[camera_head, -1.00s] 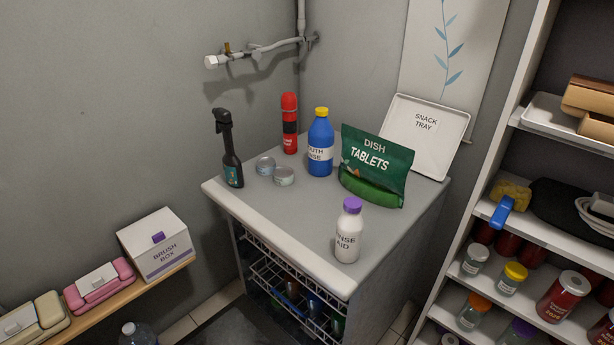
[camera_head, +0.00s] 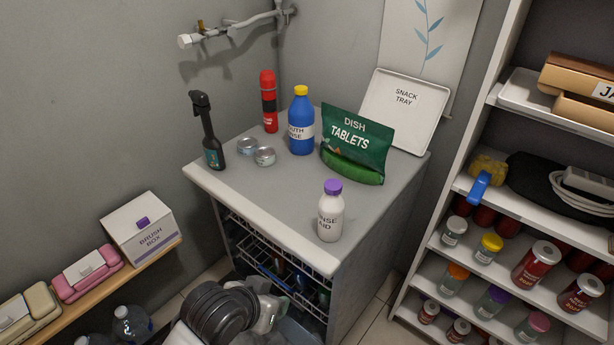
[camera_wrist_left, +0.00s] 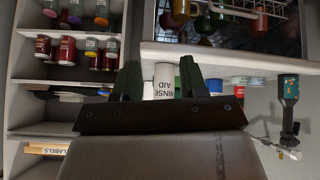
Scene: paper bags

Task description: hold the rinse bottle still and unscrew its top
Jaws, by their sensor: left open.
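The rinse bottle (camera_head: 331,217) is white with a purple cap (camera_head: 333,187). It stands upright near the front right corner of the counter. In the left wrist view, which is turned upside down, its white body (camera_wrist_left: 164,79) shows between and beyond the two dark fingers of my left gripper (camera_wrist_left: 160,64). The fingers are apart and hold nothing. Part of the bottle is hidden there by the gripper. In the head view, grey and white parts of my arm show at the bottom, below the counter. My right gripper is in neither view.
Wire racks (camera_head: 275,262) are under the counter top (camera_head: 255,205). A full shelf (camera_head: 505,255) stands right.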

